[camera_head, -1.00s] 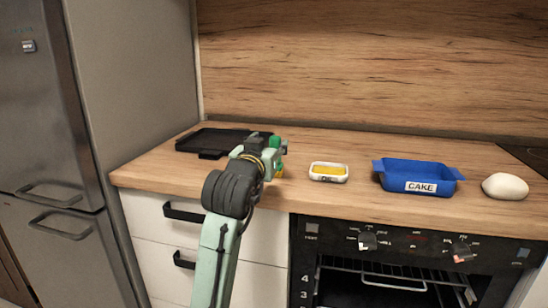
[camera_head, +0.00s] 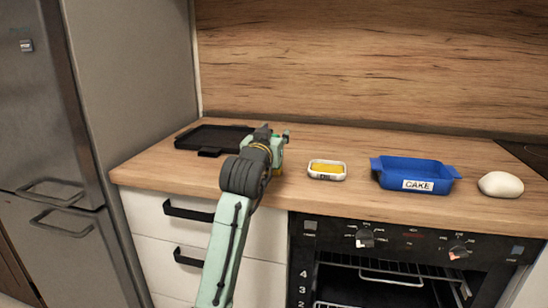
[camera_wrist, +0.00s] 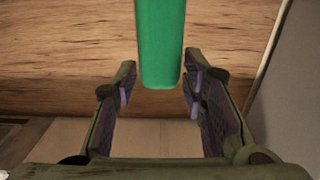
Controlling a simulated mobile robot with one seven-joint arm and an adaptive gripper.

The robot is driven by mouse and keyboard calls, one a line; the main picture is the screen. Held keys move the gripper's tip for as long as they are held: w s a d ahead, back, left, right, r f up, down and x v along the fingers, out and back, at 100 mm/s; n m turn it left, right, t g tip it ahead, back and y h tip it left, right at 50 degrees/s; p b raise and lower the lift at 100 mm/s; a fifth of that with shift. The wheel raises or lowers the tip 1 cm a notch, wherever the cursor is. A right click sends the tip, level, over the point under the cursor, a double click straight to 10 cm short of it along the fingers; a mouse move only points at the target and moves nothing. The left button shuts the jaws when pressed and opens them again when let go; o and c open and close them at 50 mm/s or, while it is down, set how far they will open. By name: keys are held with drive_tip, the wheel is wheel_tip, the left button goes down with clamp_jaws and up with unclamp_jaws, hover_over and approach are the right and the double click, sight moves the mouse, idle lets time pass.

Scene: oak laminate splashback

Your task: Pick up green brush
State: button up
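The green brush shows in the wrist view as a smooth green bar (camera_wrist: 160,42), coming down from the top edge to an end near the fingertips. My gripper (camera_wrist: 159,78) is open, with one finger on each side of the bar. Gaps show between the bar and both fingers. In the head view my gripper (camera_head: 272,142) is over the counter, right of the black tray. There my arm hides most of the brush, with only a bit of green showing by the gripper.
On the wooden counter (camera_head: 330,198) are a black tray (camera_head: 190,138) at left, a small white dish with yellow content (camera_head: 327,170), a blue CAKE dish (camera_head: 413,172) and a white rounded object (camera_head: 500,184). The splashback (camera_head: 370,75) stands behind. A fridge (camera_head: 40,110) is at left.

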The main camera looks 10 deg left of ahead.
clamp_jaws()
idle(0.4)
drive_tip(key=shift+r, duration=0.55)
drive_tip(key=shift+s+d+r+b, duration=0.15)
drive_tip(key=shift+s+r+b, duration=0.1)
drive_tip(key=shift+r, duration=0.4)
drive_tip(key=shift+s+d+r+b, duration=0.1)
drive_tip(key=shift+r+b, duration=0.1)
drive_tip(key=shift+r, duration=0.4)
drive_tip(key=s+d+b, duration=0.1)
drive_tip(key=s+d, duration=0.2)
drive_tip(key=s, duration=0.3)
drive_tip(key=s+d+r+b, duration=0.1)
drive_tip(key=s+d, duration=0.2)
drive_tip(key=s, duration=0.4)
drive_tip(key=shift+s+d+r, duration=0.2)
drive_tip(key=shift+s+d, duration=0.1)
drive_tip(key=shift+d, duration=0.1)
